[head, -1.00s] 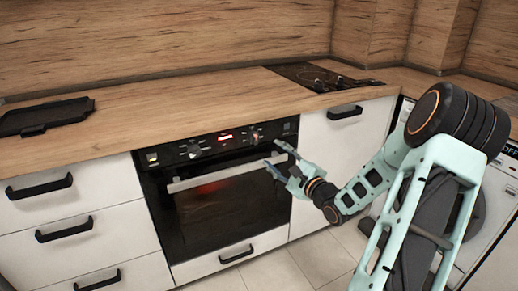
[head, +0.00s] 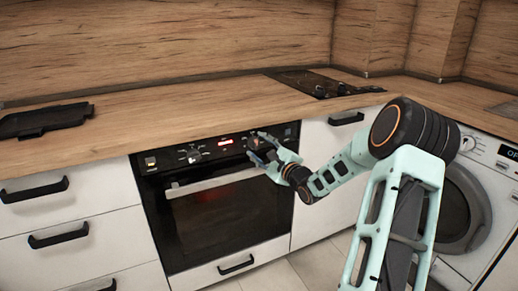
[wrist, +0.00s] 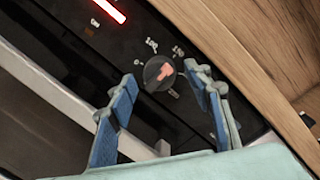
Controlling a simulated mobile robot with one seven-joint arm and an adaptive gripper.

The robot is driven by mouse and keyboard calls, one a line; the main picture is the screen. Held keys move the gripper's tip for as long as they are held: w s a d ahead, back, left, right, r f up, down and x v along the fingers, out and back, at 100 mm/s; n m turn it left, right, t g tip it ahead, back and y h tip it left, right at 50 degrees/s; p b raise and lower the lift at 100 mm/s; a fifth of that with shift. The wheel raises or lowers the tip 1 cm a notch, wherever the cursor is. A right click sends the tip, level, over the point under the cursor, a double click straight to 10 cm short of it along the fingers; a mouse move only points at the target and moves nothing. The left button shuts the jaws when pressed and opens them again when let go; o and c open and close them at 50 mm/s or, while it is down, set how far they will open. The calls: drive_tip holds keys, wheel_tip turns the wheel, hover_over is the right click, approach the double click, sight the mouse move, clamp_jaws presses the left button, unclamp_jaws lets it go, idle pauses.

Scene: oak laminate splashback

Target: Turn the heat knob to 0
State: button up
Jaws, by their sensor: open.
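The heat knob (wrist: 159,72) is a round dark knob with a reddish pointer mark, on the black oven control panel (wrist: 120,45).
A second knob (head: 191,154) is on the panel's left. The oven door handle (head: 215,182) runs below the panel. The wooden worktop (head: 190,119) overhangs above, with a black tray (head: 45,120) and a hob (head: 325,82). A washing machine (head: 465,205) stands at right.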

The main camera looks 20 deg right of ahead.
drive_tip(key=c, duration=1.1)
drive_tip(key=shift+c, duration=0.2)
